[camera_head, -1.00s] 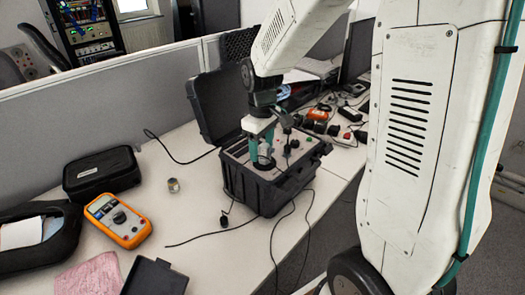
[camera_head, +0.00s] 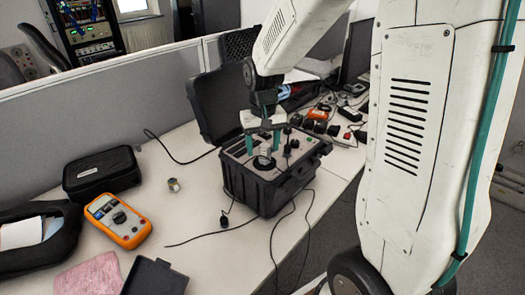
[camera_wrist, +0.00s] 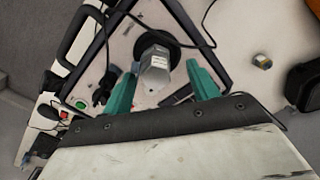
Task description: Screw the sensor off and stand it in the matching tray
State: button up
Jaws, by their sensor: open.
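The sensor (camera_wrist: 155,70) is a silver, many-sided metal body standing on a round black mount (camera_wrist: 150,42) in the wrist view. In the head view the black mount (camera_head: 264,163) is on the panel of the black case (camera_head: 262,192). My gripper (camera_wrist: 162,70) is open, its two teal fingers spread on either side of the sensor with gaps. In the head view my gripper (camera_head: 264,148) hangs above the panel, pointing down. I cannot make out a tray that clearly matches the sensor.
A small metallic piece (camera_head: 173,185) stands on the white table (camera_head: 190,225). An orange multimeter (camera_head: 118,219), a black pouch (camera_head: 101,173), a pink cloth (camera_head: 90,275) and a black flat object (camera_head: 155,277) lie left. Cables run around the case.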

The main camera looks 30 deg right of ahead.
grip_shut()
jog(key=n, duration=0.4)
jog(key=shift+a, duration=0.2)
jog(key=shift+n, duration=0.3)
jog(key=shift+a+n, duration=0.1)
jog(key=shift+n, duration=0.5)
jog(key=shift+s+n, duration=0.1)
jog(key=shift+n, duration=1.1)
jog(key=n, duration=0.3)
jog(key=shift+s+a+n, duration=0.1)
jog(key=shift+s+n, duration=0.05)
jog(key=shift+n, duration=0.25)
jog(key=shift+f, duration=0.1)
